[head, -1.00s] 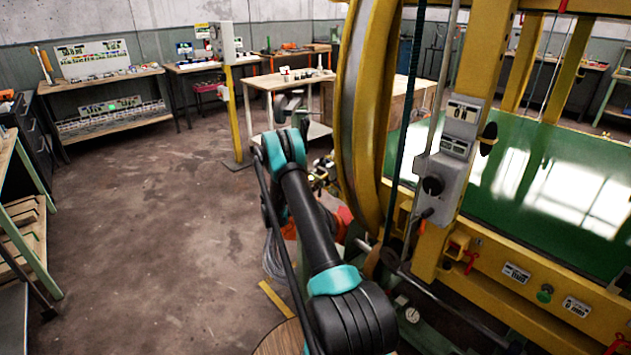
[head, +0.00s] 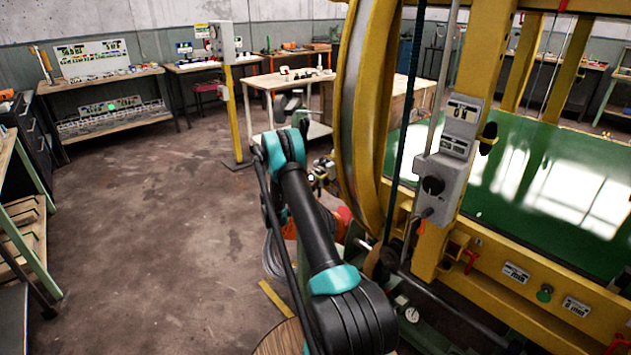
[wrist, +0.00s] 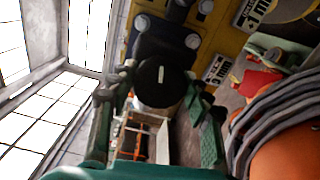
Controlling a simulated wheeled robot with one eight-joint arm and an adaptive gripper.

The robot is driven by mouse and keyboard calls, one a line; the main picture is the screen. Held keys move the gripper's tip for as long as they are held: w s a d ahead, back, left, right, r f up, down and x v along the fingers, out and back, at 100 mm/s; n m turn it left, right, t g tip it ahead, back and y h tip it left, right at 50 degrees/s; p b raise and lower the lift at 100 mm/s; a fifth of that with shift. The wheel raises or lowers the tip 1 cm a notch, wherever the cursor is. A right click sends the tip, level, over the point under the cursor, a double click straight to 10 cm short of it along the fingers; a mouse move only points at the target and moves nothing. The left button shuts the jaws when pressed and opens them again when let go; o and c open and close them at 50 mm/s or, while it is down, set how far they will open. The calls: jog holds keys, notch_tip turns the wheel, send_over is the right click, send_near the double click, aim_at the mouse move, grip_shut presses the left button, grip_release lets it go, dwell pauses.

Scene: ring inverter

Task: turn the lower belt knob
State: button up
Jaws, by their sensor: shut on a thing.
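In the wrist view a round black knob (wrist: 160,80) with a short white mark on its face sits near the middle, in front of a dark housing. My gripper (wrist: 162,92) has one finger at the left and one at the right of this knob and is shut on it. The white mark is close to upright in the picture, slightly tilted. In the head view my arm reaches away from me beside the yellow machine; my fingers and the held knob cannot be made out there.
The yellow machine frame (head: 362,120) stands close to the right of my arm. A grey box with another black knob (head: 433,186) is mounted on it. In the wrist view an orange body with grey bands (wrist: 283,140) is close on the right. Open floor (head: 150,230) lies left.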

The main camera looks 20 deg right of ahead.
jog(key=m, duration=0.4)
jog(key=shift+f+m, duration=0.1)
jog(key=shift+m, duration=0.2)
jog(key=m, duration=0.4)
jog(key=shift+m, duration=0.3)
jog(key=m, duration=0.4)
jog(key=shift+a+m, duration=0.1)
jog(key=shift+m, duration=1.8)
jog(key=shift+m, duration=0.3)
jog(key=o, duration=1.2)
jog(key=shift+c, duration=0.2)
jog(key=v, duration=1.2)
